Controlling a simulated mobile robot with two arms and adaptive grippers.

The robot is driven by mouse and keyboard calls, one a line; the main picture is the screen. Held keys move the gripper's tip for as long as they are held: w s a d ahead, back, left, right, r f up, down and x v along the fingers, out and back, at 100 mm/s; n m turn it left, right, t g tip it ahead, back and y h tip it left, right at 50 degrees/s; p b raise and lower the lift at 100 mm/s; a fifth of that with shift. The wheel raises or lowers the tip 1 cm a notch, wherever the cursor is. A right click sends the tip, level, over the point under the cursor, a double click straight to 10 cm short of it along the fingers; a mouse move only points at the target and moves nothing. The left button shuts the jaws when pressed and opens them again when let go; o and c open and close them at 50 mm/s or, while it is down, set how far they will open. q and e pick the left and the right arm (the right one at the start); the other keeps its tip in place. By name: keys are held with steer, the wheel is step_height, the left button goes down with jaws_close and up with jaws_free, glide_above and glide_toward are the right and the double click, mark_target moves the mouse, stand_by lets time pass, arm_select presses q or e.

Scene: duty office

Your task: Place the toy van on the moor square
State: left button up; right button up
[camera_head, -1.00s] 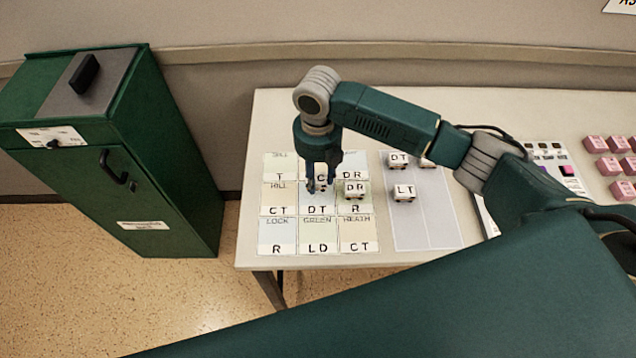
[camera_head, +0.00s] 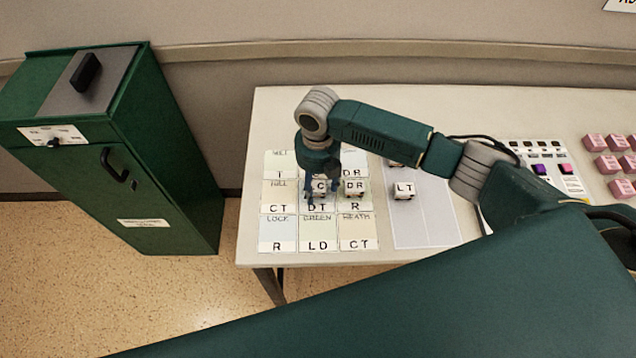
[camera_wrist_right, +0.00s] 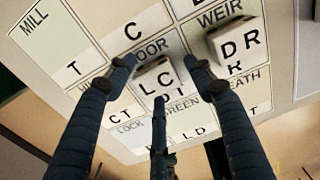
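A white toy van marked LC (camera_wrist_right: 158,80) stands on the moor square (camera_wrist_right: 140,50), in the middle of the lettered grid. In the head view the van (camera_head: 320,187) shows in part below the gripper. My right gripper (camera_head: 319,194) is low over that square, with its fingers around the van. In the right wrist view the fingers (camera_wrist_right: 160,75) are spread, with small gaps beside the van, so the gripper looks open. One finger overlaps the van's near face, and contact there is unclear. My left gripper is not in view.
A van marked DR (camera_head: 355,188) stands just right of the moor square, close to the fingers. A van marked LT (camera_head: 404,191) stands on the grey panel (camera_head: 425,225). Pink blocks (camera_head: 607,165) lie far right. A green cabinet (camera_head: 150,170) stands left of the table.

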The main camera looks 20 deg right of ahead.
mark_target(318, 186)
step_height(318, 186, up, 12)
steer(key=b, duration=0.1)
steer(key=shift+r+b, duration=0.2)
steer(key=shift+b, duration=0.15)
stand_by(0.6)
